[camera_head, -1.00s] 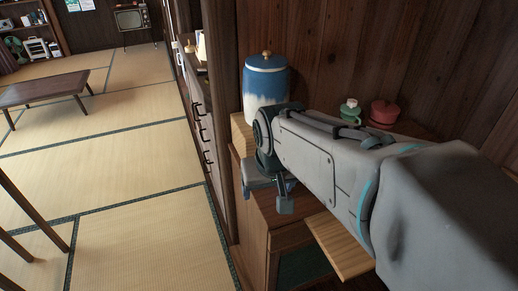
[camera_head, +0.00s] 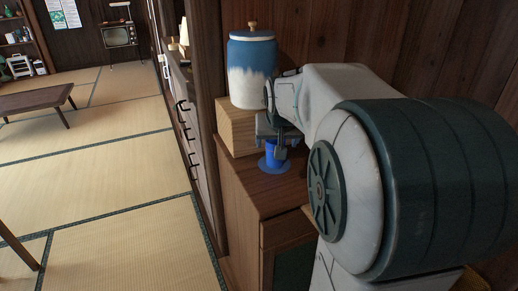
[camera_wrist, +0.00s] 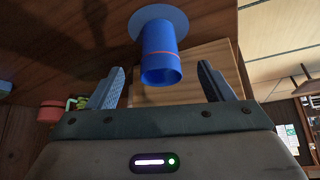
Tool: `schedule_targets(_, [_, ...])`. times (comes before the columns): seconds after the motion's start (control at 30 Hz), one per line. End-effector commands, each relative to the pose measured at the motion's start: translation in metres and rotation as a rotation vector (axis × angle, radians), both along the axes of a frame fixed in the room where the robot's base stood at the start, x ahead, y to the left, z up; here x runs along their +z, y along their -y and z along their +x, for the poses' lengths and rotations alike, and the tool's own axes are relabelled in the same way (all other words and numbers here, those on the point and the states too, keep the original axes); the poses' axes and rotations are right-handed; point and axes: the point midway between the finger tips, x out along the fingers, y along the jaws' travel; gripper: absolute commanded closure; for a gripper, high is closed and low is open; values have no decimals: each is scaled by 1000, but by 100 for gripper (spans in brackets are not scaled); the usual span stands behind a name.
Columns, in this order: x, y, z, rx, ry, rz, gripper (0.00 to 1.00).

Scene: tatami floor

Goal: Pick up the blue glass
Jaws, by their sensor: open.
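The blue glass (camera_head: 275,153) stands on a round blue base or coaster (camera_head: 272,165) on top of the wooden cabinet. In the wrist view the blue glass (camera_wrist: 160,55) shows upside down, with a thin red band, between and beyond my two open fingers. My gripper (camera_head: 269,140) is open just above and in front of the glass in the head view; the wrist view (camera_wrist: 165,85) shows nothing between its pads touching them. The arm hides part of the cabinet top behind it.
A blue and white lidded jar (camera_head: 252,70) stands on a wooden box (camera_head: 236,128) right behind the glass. The wooden wall (camera_head: 340,30) is close on the right. The cabinet top (camera_head: 250,185) is bare in front of the glass. A red lidded pot (camera_wrist: 50,111) shows in the wrist view.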

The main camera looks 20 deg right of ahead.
Motion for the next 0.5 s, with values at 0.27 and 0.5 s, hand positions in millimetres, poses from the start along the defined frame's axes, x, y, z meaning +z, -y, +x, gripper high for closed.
schedule_targets(0.27, [-29,6,17,1,-1,1,26])
schedule_targets(0.5, [-47,10,27,1,-3,2,26])
